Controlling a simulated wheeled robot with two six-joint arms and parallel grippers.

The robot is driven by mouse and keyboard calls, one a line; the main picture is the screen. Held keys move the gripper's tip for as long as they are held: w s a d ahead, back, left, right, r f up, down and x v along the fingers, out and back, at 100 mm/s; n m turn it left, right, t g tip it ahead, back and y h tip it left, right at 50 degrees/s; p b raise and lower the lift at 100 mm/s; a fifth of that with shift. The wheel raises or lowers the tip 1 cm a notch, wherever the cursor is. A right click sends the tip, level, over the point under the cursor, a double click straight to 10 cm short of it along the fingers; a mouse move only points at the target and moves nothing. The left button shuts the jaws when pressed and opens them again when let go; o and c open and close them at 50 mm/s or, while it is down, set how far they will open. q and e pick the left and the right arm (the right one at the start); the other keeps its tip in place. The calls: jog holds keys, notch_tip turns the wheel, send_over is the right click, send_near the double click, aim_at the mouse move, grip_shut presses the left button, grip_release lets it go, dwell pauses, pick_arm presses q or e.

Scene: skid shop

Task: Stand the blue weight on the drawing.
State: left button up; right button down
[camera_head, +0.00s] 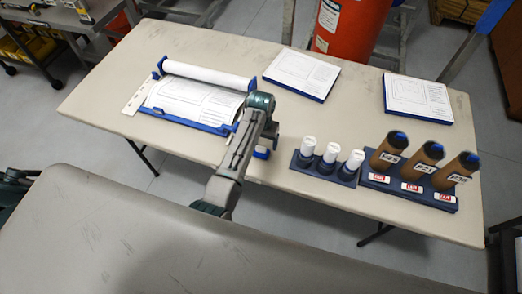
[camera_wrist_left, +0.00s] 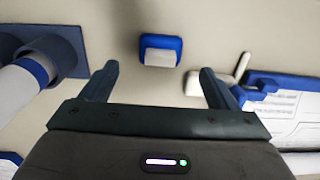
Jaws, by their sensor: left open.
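The drawing (camera_head: 195,101) is a printed white sheet on a blue-edged board at the left of the table, with its far end rolled up. Part of the board with the drawing shows at the right of the left wrist view (camera_wrist_left: 292,102). The blue weight (camera_head: 262,153) is a small blue block near the table's front edge, right of the drawing. In the left wrist view the weight (camera_wrist_left: 160,42) shows a pale face and lies beyond the fingertips, between their lines. My left gripper (camera_wrist_left: 158,72) is open and empty, above the table. My right gripper is not in view.
A dark rack with white-capped tubes (camera_head: 328,163) and a rack of brown, blue-capped cylinders (camera_head: 410,185) stand at the front right. Two blue-edged boards with papers (camera_head: 301,73) (camera_head: 418,97) lie at the back. The table's middle (camera_head: 320,115) is clear.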

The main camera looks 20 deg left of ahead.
aim_at(261, 147)
pick_arm(q)
jog(key=shift+f, duration=0.3)
notch_tip(261, 147, down, 3)
jog(key=shift+f+p, duration=0.15)
jog(key=shift+p, duration=0.75)
jog(key=shift+f, duration=0.6)
jog(key=c, duration=1.2)
jog(key=shift+c, duration=1.2)
jog(key=shift+w+r, duration=0.1)
jog(key=shift+r, duration=0.05)
